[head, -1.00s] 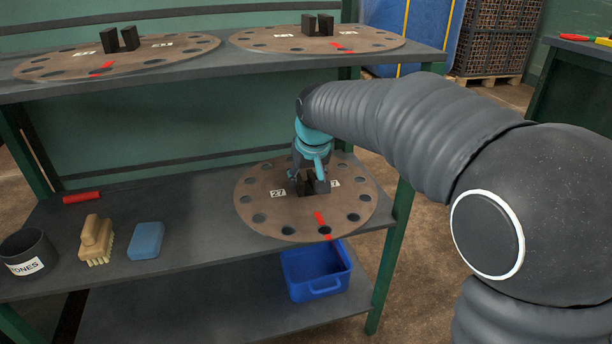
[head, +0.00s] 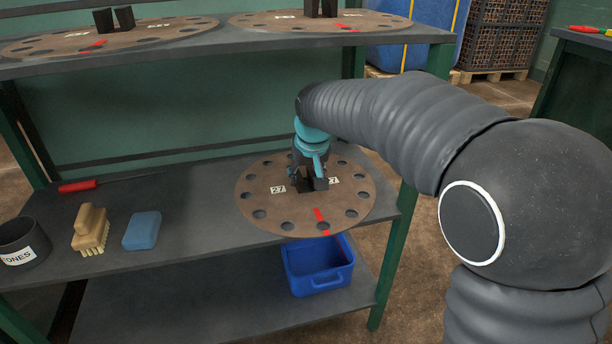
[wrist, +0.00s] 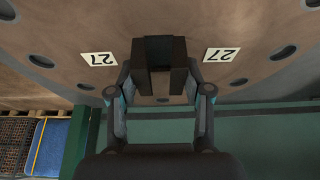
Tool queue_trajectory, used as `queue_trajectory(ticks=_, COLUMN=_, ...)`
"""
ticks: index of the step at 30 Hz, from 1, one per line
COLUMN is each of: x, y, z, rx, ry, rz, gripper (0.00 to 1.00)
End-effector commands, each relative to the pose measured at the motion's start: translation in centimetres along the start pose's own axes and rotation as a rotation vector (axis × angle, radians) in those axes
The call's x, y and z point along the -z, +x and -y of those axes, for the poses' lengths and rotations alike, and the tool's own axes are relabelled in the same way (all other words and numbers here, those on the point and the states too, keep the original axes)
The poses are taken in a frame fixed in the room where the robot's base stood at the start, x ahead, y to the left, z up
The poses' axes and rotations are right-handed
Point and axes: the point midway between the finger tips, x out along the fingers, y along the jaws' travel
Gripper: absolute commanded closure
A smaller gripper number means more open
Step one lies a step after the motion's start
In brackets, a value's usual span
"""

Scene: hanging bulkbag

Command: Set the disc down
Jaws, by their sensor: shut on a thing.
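The brown disc (head: 275,212), with holes near its rim, a red mark and labels reading 27, is at the right end of the middle shelf (head: 190,218). It overhangs the shelf's front edge slightly. I cannot tell whether its underside touches the shelf. My gripper (head: 308,184) is above the disc's centre, shut on its dark upright handle. In the wrist view my gripper (wrist: 158,90) has its two fingers on either side of the dark handle block (wrist: 158,50), and the disc (wrist: 230,25) fills the upper part.
Two similar discs, a left one (head: 60,46) and a right one (head: 270,20), lie on the top shelf. A brush (head: 92,228), a blue sponge (head: 142,230), a red-handled tool (head: 77,186) and a dark pot (head: 18,240) stand left. A blue bin (head: 318,268) is below.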

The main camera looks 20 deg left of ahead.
Motion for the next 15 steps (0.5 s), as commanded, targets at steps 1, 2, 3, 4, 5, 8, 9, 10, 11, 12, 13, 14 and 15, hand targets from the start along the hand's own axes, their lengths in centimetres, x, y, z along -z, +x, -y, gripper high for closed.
queue_trajectory(ticks=1, x=0.03, y=0.04, z=0.00, rx=0.000, ry=0.000, rz=-0.003, gripper=1.00)
queue_trajectory(ticks=2, x=0.01, y=0.11, z=0.00, rx=0.000, ry=0.000, rz=-0.003, gripper=1.00)
queue_trajectory(ticks=3, x=-0.09, y=0.20, z=0.00, rx=0.000, ry=0.000, rz=0.000, gripper=0.43)
queue_trajectory(ticks=4, x=-0.08, y=0.19, z=0.00, rx=0.000, ry=0.000, rz=0.000, gripper=0.36)
queue_trajectory(ticks=5, x=-0.08, y=0.19, z=0.00, rx=0.000, ry=0.000, rz=0.000, gripper=0.28)
queue_trajectory(ticks=8, x=-0.09, y=0.20, z=0.00, rx=0.000, ry=0.000, rz=0.001, gripper=0.25)
queue_trajectory(ticks=9, x=-0.09, y=0.20, z=0.00, rx=0.000, ry=0.000, rz=0.001, gripper=0.25)
queue_trajectory(ticks=10, x=-0.09, y=0.20, z=0.00, rx=0.000, ry=0.000, rz=0.001, gripper=0.25)
queue_trajectory(ticks=11, x=-0.09, y=0.20, z=0.00, rx=0.000, ry=0.000, rz=0.001, gripper=0.25)
queue_trajectory(ticks=12, x=-0.09, y=0.19, z=0.00, rx=0.000, ry=0.000, rz=0.001, gripper=0.25)
queue_trajectory(ticks=13, x=-0.09, y=0.19, z=0.00, rx=0.000, ry=0.000, rz=0.001, gripper=0.25)
queue_trajectory(ticks=14, x=-0.08, y=0.17, z=0.00, rx=0.000, ry=0.000, rz=0.001, gripper=0.25)
queue_trajectory(ticks=15, x=-0.04, y=0.08, z=0.00, rx=0.000, ry=0.000, rz=0.000, gripper=0.25)
